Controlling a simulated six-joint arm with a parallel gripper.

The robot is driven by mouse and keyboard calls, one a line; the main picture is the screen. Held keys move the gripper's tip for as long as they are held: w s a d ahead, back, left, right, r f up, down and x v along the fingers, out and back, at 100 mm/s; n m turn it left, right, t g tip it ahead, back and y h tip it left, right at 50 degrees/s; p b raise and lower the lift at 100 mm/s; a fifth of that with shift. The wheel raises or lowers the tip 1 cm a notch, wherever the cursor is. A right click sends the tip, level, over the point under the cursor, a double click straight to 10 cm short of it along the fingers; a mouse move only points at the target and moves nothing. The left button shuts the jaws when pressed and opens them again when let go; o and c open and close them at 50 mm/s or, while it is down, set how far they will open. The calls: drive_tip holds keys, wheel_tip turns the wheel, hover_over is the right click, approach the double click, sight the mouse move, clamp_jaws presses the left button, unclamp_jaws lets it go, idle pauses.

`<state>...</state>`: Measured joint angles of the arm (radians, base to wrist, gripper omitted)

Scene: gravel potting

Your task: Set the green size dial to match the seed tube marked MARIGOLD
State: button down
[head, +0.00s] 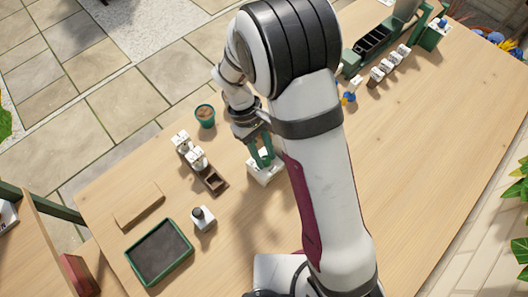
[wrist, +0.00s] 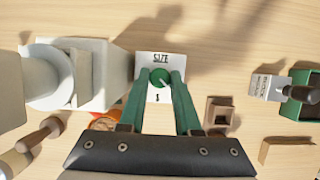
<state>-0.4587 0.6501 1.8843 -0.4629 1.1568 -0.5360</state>
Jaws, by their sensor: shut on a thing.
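The green size dial (wrist: 160,77) sits on a white plate (wrist: 152,63) printed SIZE in the wrist view. A pale pointer line on the dial points to the lower right. My gripper (wrist: 160,84) is shut on the dial, with one green finger on each side. In the head view my gripper (head: 262,160) is low over the white dial box (head: 265,175), and the dial is hidden. White-labelled seed tubes (head: 197,159) stand in a dark wooden rack (head: 213,181) to the left, beside an open slot. Their labels are too small to read, so I cannot tell which is MARIGOLD.
A brown-filled green pot (head: 205,115) is behind the rack. A white block with a black knob (head: 203,219), a wooden block (head: 139,206) and a green tray (head: 186,237) lie front left. Several white-topped pieces (head: 381,70) stand far right. The right tabletop is mostly clear.

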drive_tip(key=c, duration=0.6)
unclamp_jaws()
drive_tip(key=v, duration=1.5)
drive_tip(key=shift+r, duration=0.4)
drive_tip(key=shift+a, duration=0.1)
wheel_tip(320, 180, up, 4)
drive_tip(key=m+y, duration=0.2)
drive_tip(key=m, duration=0.3)
hover_over(276, 170)
drive_tip(key=s+d+m+t+y, duration=0.1)
drive_tip(key=s+d+m, duration=0.2)
drive_tip(key=s, duration=0.2)
drive_tip(key=s+d+f+m+t+y, duration=0.1)
drive_tip(key=s+f+m+t+y, duration=0.1)
drive_tip(key=s+m, duration=0.4)
drive_tip(key=s, duration=0.3)
drive_tip(key=shift+d+f+m, duration=0.3)
drive_tip(key=shift+d+f, duration=0.05)
drive_tip(key=shift+f, duration=0.05)
